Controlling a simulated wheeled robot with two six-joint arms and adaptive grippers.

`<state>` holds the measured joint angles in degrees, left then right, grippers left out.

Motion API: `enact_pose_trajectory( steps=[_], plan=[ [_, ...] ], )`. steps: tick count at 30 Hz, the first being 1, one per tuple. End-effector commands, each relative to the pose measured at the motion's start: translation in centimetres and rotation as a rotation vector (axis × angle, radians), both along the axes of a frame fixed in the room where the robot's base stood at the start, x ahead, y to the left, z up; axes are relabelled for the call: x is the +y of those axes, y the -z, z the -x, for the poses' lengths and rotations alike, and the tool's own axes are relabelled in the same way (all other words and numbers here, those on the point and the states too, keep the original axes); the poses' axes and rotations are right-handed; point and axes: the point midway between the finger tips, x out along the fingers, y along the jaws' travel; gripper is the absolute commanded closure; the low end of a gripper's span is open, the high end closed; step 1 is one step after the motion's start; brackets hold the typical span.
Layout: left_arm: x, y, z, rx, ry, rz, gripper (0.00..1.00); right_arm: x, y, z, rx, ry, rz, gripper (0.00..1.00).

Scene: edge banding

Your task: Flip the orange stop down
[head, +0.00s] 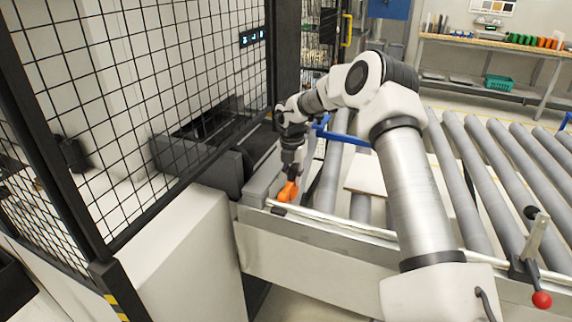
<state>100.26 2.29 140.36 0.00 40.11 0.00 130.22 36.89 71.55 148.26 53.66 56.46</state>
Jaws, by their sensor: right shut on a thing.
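The orange stop (288,192) sits at the near left end of the roller conveyor, by its front rail. It is small in this view, and its exact tilt is hard to tell. My right gripper (291,176) points down and is shut on the upper part of the orange stop. The gripper fingers partly hide the stop's top. My left gripper is not in view.
A pale panel (366,174) lies on the conveyor rollers (462,183), partly behind my right arm. A lever with a red knob (541,299) stands at the right. A black mesh fence (130,100) closes off the left. A workbench (490,45) stands far back.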

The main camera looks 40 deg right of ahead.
Motion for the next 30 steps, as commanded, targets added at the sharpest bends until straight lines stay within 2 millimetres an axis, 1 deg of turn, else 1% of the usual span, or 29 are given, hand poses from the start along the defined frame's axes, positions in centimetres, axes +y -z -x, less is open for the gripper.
enact_pose_trajectory(
  steps=[6, 17, 18, 19, 27, 30],
  plan=[
    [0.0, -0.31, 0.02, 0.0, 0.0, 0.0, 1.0, 0.01, 0.43, 0.66, 0.016, 0.001, -0.034, 1.0],
    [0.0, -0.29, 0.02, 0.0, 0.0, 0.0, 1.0, 0.06, 0.57, 0.77, 0.02, 0.001, -0.039, 1.0],
    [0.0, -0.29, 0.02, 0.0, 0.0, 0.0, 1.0, 0.07, 0.57, 0.78, 0.02, 0.001, -0.039, 0.69],
    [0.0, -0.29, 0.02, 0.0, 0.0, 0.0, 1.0, 0.07, 0.57, 0.78, 0.02, 0.001, -0.039, 0.59],
    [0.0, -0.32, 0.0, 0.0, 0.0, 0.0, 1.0, 0.02, 0.4, 0.68, 0.017, 0.0, -0.036, 0.58],
    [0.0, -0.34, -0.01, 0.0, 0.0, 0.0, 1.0, 0.01, -0.11, 0.62, 0.015, 0.0, -0.036, 0.58]
  ],
)
